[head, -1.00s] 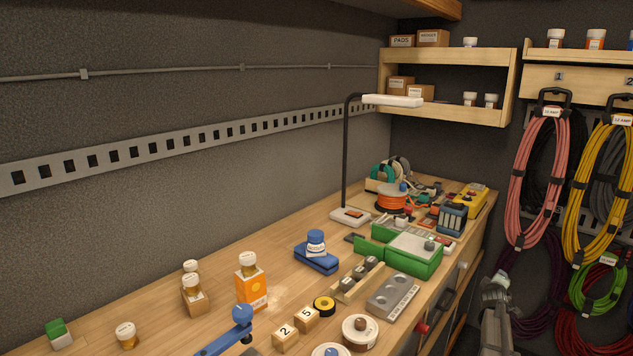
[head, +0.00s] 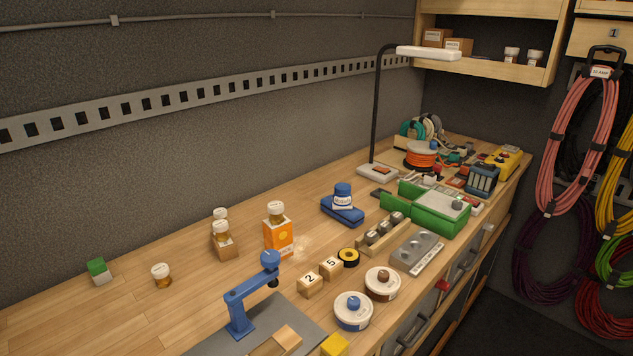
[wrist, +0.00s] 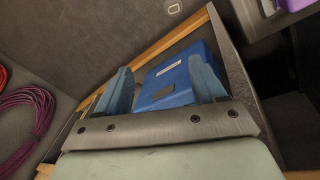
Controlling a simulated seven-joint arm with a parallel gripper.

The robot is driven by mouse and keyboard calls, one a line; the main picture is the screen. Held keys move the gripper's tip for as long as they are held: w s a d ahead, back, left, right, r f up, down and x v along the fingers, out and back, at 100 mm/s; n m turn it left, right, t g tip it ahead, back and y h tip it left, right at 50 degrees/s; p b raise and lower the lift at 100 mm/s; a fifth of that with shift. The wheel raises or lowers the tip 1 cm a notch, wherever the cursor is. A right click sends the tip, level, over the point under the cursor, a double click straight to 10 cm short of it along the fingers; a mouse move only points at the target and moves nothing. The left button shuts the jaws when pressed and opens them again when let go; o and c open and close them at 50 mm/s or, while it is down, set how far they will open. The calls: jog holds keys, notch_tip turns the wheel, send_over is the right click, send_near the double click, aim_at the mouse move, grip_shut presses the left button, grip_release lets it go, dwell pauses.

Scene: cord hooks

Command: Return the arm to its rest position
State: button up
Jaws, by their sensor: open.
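My gripper (wrist: 160,66) shows only in the wrist view. Its two blue fingers are spread apart. A blue box (wrist: 178,82) with pale labels lies beyond and between them; I see no grip on it. In the head view my gripper is out of sight. The pink cord (head: 578,145) hangs in a bundle from a black hook at the right. A yellow cord (head: 607,190) is cut off by the right edge. A purple cord (wrist: 30,115) also shows at the left of the wrist view.
The wooden workbench (head: 130,320) holds a blue clamp-like stand (head: 240,305), bottles, numbered blocks, round tins and a green box (head: 440,212). A desk lamp (head: 376,110) stands towards the back. A shelf (head: 485,75) is on the wall. Wood edging and a grey panel surround the blue box.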

jog(key=s+a+m+g, duration=0.1)
jog(key=s+a+g, duration=0.1)
jog(key=s+a, duration=0.3)
jog(key=s+a+f+m+g+y, duration=0.1)
jog(key=s+a+g, duration=0.2)
jog(key=s, duration=1.1)
jog(key=s+a+f+g+y, duration=0.1)
jog(key=s+a+g, duration=0.2)
jog(key=s+a, duration=0.4)
jog(key=shift+s+a+f+m, duration=0.25)
jog(key=shift+s+a+m, duration=0.15)
jog(key=shift+s, duration=0.85)
